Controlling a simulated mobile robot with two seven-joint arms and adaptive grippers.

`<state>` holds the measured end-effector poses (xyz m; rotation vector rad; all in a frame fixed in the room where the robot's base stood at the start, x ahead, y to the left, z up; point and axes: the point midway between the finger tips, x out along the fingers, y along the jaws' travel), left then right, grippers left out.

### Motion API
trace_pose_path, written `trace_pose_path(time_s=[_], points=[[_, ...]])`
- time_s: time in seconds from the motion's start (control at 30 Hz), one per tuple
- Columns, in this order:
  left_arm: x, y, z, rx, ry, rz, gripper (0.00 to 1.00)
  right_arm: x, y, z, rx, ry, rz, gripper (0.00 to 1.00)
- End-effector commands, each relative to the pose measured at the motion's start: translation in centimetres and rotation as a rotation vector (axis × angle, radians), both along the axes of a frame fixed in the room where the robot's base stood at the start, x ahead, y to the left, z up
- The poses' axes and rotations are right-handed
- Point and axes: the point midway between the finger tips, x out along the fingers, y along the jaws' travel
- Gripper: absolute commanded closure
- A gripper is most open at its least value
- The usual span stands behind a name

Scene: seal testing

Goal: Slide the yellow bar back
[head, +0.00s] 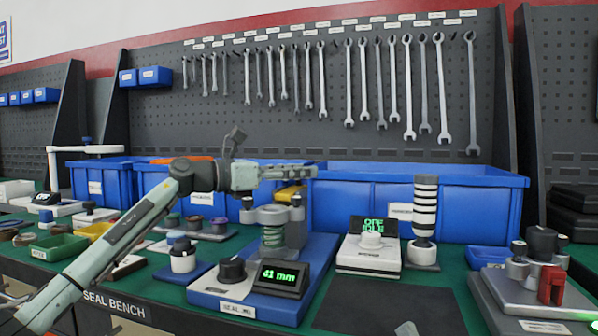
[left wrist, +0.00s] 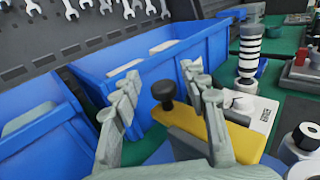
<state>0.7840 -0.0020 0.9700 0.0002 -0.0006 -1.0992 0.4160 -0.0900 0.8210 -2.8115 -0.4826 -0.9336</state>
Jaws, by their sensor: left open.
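The yellow bar (head: 290,194) sits high on the seal test rig, just under my left gripper (head: 300,172) in the head view. In the left wrist view the yellow bar (left wrist: 240,140) carries a black knob (left wrist: 163,95) near its end. My left gripper (left wrist: 160,82) is open, and the knob shows between its two fingers with gaps on both sides. I cannot tell whether the fingertips reach down around the knob. The gripper hides part of the bar in both views.
The rig's blue base (head: 315,310) has a black dial (head: 232,270) and a display reading 41 mm (head: 281,278). A white device with a display (head: 370,255) and a striped black-and-white column (head: 425,210) stand to the right. Blue bins (head: 470,195) line the back, below hanging wrenches.

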Motion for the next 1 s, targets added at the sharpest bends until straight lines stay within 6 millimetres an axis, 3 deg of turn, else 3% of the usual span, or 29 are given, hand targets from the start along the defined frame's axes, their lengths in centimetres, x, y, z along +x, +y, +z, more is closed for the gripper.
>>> trace_pose_path(time_s=[0.4,0.6,1.0], points=[[-3.5,7.2,0.0,0.0,0.0,0.004,0.56,0.0,0.0,0.0,0.0,0.0,0.0,0.47],[-4.8,9.7,0.0,0.0,0.0,0.002,0.56,0.0,0.0,0.0,0.0,0.0,0.0,0.47],[-5.3,10.4,0.0,-0.001,0.0,0.001,0.56,0.0,0.0,0.0,0.0,-0.001,0.0,0.47]])
